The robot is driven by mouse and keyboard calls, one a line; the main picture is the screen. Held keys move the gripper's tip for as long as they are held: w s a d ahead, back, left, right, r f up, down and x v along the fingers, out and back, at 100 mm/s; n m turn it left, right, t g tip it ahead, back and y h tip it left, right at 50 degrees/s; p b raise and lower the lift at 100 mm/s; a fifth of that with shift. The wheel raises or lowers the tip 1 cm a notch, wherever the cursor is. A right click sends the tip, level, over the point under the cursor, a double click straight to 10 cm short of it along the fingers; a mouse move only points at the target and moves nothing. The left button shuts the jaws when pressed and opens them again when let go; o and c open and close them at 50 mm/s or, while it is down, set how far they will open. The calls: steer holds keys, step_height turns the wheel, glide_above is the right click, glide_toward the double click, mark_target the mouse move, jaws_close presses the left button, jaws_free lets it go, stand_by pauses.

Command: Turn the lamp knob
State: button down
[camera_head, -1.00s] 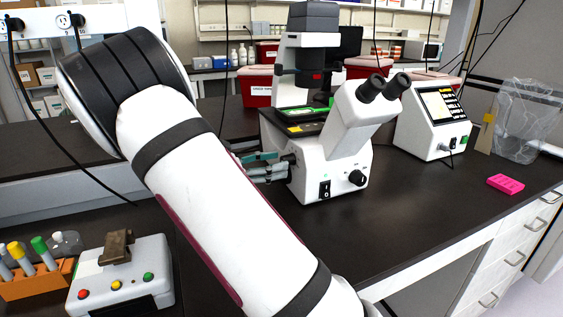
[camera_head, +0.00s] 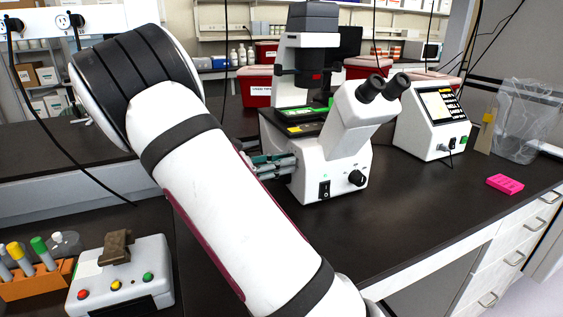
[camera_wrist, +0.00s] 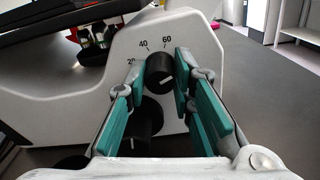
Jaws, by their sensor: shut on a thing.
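The lamp knob (camera_wrist: 160,76) is a round black dial with a white pointer line. It sits on the white side of the microscope, below a printed scale showing 20, 40 and 60. My gripper (camera_wrist: 162,70) has its teal finger pads on either side of the knob and is shut on it. In the head view, my gripper (camera_head: 272,165) is at the left side of the white microscope (camera_head: 345,150), and the lamp knob is hidden there.
A larger black knob (camera_wrist: 146,118) lies just below the lamp knob, partly behind the left finger. A white screen device (camera_head: 435,125) stands to the right.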

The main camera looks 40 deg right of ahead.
steer(key=shift+r+n+p, duration=0.1)
steer(key=shift+n+p, duration=0.2)
steer(key=shift+p, duration=0.05)
steer(key=shift+s+n+p, duration=0.1)
steer(key=shift+n+p, duration=0.4)
steer(key=shift+p, duration=0.25)
steer(key=shift+n+p, duration=1.05)
steer(key=shift+n, duration=0.15)
steer(key=n+p, duration=0.2)
steer(key=n, duration=0.2)
steer(key=shift+n, duration=0.3)
steer(key=c, duration=1.4)
jaws_free()
steer(key=shift+o, duration=0.2)
steer(key=shift+a, duration=0.1)
